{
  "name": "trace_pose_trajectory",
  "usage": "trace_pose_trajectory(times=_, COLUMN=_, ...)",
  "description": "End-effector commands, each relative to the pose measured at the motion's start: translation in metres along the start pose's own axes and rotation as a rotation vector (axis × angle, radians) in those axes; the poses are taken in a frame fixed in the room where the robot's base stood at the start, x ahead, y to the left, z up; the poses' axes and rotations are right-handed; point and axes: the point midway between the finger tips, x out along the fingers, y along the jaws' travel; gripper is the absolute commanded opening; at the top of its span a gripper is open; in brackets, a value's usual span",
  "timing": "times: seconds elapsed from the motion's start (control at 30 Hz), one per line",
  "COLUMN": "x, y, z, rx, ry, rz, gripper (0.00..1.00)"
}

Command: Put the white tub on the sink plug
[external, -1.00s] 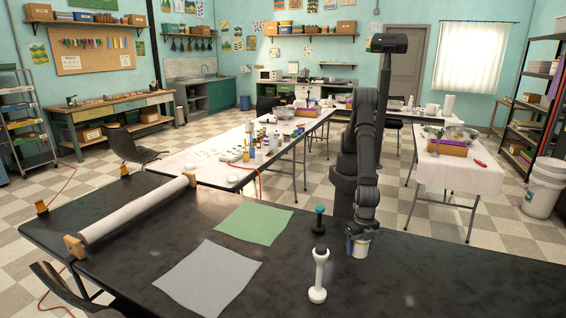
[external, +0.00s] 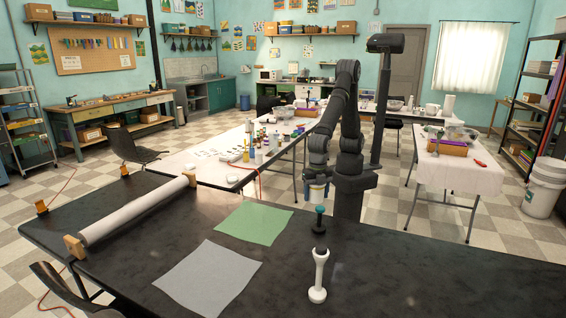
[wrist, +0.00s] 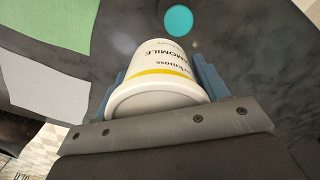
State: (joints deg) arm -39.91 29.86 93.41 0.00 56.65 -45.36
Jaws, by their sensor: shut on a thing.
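My gripper (external: 317,181) is shut on the white tub (external: 317,193) and holds it above the dark table. In the wrist view the tub (wrist: 158,80) has a yellow band and dark lettering and sits between my blue finger pads. A dark upright piece with a teal top (external: 319,221) stands on the table, close to the tub in the external view. Its round teal top also shows in the wrist view (wrist: 179,20), apart from the tub. I cannot tell for sure whether this piece is the sink plug.
A white upright stand (external: 318,277) with a dark top is nearer the camera. A green sheet (external: 254,222) and a grey sheet (external: 207,276) lie to the left. A white roll (external: 137,210) lies at the table's left. The table's right side is clear.

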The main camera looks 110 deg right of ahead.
Motion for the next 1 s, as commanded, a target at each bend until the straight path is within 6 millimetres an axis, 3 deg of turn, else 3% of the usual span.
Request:
trace_pose_trajectory(times=0.03, x=-0.011, y=0.003, z=0.021, rx=0.011, ry=0.003, rz=0.003, gripper=0.42)
trace_pose_trajectory(times=0.2, x=-0.036, y=0.003, z=0.079, rx=0.022, ry=0.003, rz=0.004, gripper=0.42)
trace_pose_trajectory(times=0.33, x=-0.048, y=-0.002, z=0.112, rx=0.029, ry=0.002, rz=0.004, gripper=0.42)
trace_pose_trajectory(times=0.5, x=-0.055, y=-0.007, z=0.135, rx=0.031, ry=0.002, rz=0.003, gripper=0.42)
trace_pose_trajectory(times=0.67, x=-0.049, y=-0.012, z=0.129, rx=0.027, ry=0.0, rz=0.0, gripper=0.42)
trace_pose_trajectory(times=1.0, x=-0.004, y=-0.029, z=0.055, rx=0.025, ry=-0.001, rz=0.0, gripper=0.42)
